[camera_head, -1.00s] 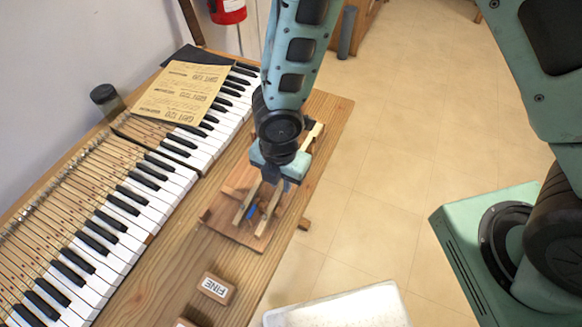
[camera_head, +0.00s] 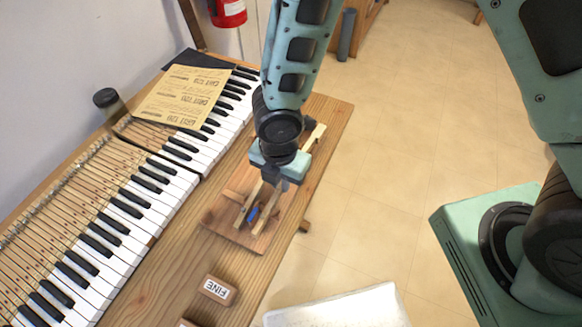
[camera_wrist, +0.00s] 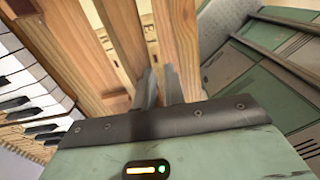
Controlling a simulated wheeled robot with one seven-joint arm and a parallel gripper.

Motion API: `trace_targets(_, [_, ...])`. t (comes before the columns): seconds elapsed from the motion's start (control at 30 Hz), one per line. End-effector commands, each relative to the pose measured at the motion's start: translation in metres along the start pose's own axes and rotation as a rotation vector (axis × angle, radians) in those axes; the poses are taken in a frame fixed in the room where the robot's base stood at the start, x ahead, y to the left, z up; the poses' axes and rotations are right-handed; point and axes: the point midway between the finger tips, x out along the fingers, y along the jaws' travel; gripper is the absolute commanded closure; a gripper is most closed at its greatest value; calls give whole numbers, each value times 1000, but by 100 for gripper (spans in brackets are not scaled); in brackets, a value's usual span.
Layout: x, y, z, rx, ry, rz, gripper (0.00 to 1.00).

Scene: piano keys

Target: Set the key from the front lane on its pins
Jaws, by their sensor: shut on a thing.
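My gripper (camera_head: 273,184) is over the wooden rack (camera_head: 226,220) on the bench and is shut on a slim wooden key. My wrist and fingers hide the grip from above, so which strip is held is hard to tell. In the wrist view my fingers (camera_wrist: 160,87) point down among long wooden bars (camera_wrist: 128,40). The keyboard (camera_head: 118,228) stands to the left with its key sticks bared. Single pins are too small to make out.
A wooden block marked FINE (camera_head: 217,290) sits on the bench near the rack. A tan printed sheet (camera_head: 180,95) covers part of the far keys. A dark jar (camera_head: 106,97) stands behind the keyboard. A white tray (camera_head: 340,308) is at the front, off the bench.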

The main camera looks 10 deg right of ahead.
Motion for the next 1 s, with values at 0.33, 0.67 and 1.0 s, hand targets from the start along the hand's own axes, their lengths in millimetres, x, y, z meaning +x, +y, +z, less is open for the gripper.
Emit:
trace_targets(0.33, [-19,0,0,0,0,-1,100])
trace_targets(0.67, [-29,0,0,-1,0,0,100])
trace_targets(1.0, [-56,0,0,0,0,0,100])
